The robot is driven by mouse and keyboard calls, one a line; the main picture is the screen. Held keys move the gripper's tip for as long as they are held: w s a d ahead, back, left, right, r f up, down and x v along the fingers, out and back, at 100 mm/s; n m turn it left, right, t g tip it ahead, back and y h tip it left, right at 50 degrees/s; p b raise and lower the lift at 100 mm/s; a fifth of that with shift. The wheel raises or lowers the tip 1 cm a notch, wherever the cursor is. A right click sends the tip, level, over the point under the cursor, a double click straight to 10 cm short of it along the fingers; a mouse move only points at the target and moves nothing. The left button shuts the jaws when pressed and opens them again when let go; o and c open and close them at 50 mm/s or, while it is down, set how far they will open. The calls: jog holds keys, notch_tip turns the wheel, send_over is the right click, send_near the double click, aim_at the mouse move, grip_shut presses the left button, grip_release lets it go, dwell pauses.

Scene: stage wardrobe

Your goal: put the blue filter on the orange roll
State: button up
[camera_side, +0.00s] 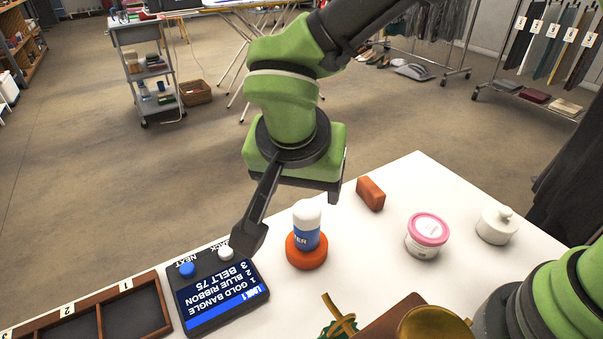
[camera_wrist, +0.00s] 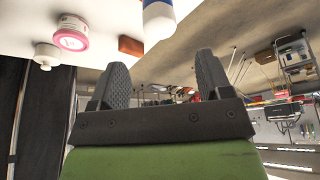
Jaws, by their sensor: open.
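The blue filter (camera_side: 307,238) is a cylinder with a blue lettered band and a white rounded top. It stands upright on the orange roll (camera_side: 306,258), a round, flat piece on the white table. My gripper (camera_side: 291,192) is open and empty, just behind the filter; one finger reaches down to the left of it and the other is mostly hidden. In the wrist view my open gripper (camera_wrist: 162,75) shows both fingers apart, with the filter (camera_wrist: 158,22) beyond their tips, cut by the top edge. The orange roll is out of that view.
A dark display panel (camera_side: 222,296) with a blue and a white button lies left of the roll. A wooden compartment tray (camera_side: 88,322) is farther left. An orange-brown block (camera_side: 370,194), a pink-lidded tub (camera_side: 427,236) and a white lidded pot (camera_side: 496,226) stand to the right.

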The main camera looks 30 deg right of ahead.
jog(key=s+d+r+n+y, duration=0.1)
jog(key=s+d+r+y, duration=0.25)
jog(key=d+r, duration=0.7)
jog(key=s+d+r+n+t+y, duration=0.1)
jog(key=s+d+r+n+t, duration=0.1)
jog(key=s, duration=0.4)
jog(key=s+d+r+n+t, duration=0.2)
jog(key=s+d, duration=0.2)
jog(key=s, duration=0.2)
jog(key=shift+y, duration=0.35)
